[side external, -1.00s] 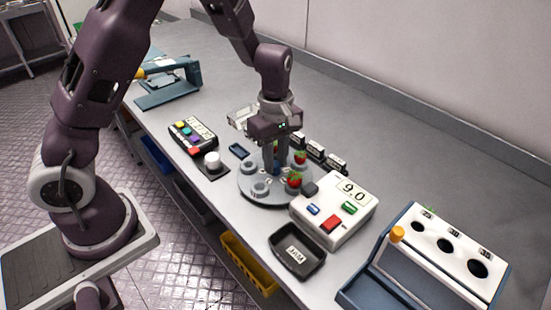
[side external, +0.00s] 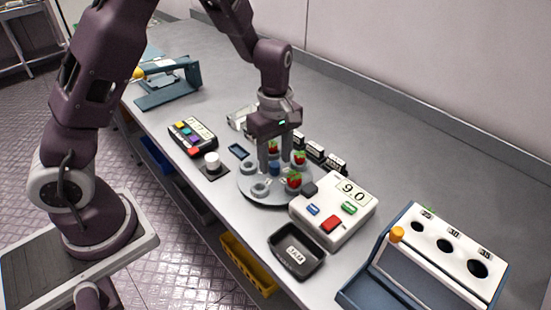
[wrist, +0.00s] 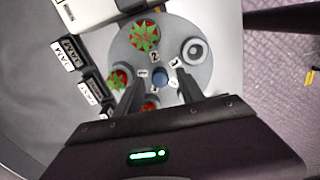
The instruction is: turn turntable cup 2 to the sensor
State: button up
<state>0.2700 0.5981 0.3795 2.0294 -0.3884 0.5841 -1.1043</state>
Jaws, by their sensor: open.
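The grey turntable (side external: 262,199) stands mid-bench with several cups around a blue centre knob (side external: 275,169). Strawberries (side external: 293,181) sit in some cups; other cups are empty. In the wrist view, the number 2 label (wrist: 154,57) lies between the knob (wrist: 160,76) and a large strawberry (wrist: 144,36). An empty cup (wrist: 195,52) is near the number 3 label (wrist: 174,63). My gripper (side external: 274,163) points down over the turntable, open, with a finger on each side of the knob. A gap shows beside the knob in the wrist view. The dark block (side external: 309,188), possibly the sensor, is beside the turntable's right edge.
A white box (side external: 333,211) reading 9.0 with coloured buttons is right of the turntable. A dark tray (side external: 297,250) lies in front of it. Small labelled black blocks (side external: 316,150) stand behind. A button panel (side external: 192,134) and white knob (side external: 212,161) are left.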

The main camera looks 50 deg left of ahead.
aim_at(275, 164)
notch_tip(275, 164, up, 6)
jog(key=shift+r, duration=0.2)
notch_tip(275, 164, up, 11)
dwell(0.9)
